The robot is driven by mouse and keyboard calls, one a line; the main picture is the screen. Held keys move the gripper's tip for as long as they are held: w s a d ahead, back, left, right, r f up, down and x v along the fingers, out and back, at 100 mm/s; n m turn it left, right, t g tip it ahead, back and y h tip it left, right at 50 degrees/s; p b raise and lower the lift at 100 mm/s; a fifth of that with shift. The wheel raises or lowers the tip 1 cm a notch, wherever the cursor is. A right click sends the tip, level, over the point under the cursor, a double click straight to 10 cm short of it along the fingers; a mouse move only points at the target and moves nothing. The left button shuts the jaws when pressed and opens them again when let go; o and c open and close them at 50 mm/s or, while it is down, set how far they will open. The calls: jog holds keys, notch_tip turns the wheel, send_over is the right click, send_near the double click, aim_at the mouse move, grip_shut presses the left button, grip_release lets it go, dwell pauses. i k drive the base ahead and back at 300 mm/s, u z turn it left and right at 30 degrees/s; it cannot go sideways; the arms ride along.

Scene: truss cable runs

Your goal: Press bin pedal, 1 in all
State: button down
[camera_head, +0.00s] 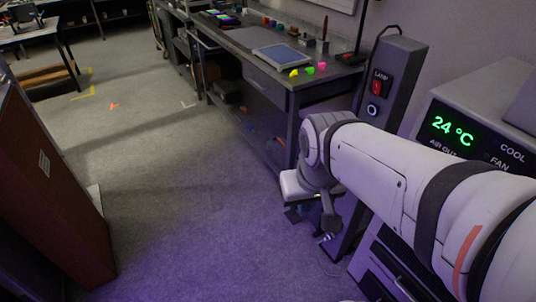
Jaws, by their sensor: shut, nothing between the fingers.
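My white arm reaches from the lower right toward the floor beside the workbench. My gripper (326,237) is at its end, small and dark, pointing down and shut with nothing held. A pale block (293,188) shows just left of the wrist; I cannot tell if it is part of my arm or of a bin. A small dark flat piece (293,215) lies below it, left of the gripper and apart from it in the picture. I cannot tell if it is the pedal. No bin is clearly recognisable; my arm hides part of that area.
The workbench (284,77) with a blue-grey panel (283,56) and small coloured blocks stands behind. A post with a red lamp switch (379,84) and a unit reading 24 °C (456,130) stand at right. A brown cabinet (45,180) is at left. The grey floor (180,190) between is clear.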

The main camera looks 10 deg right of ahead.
aim_at(293, 216)
jog(key=z, duration=0.05)
jog(key=i, duration=1)
jog(key=u, duration=0.05)
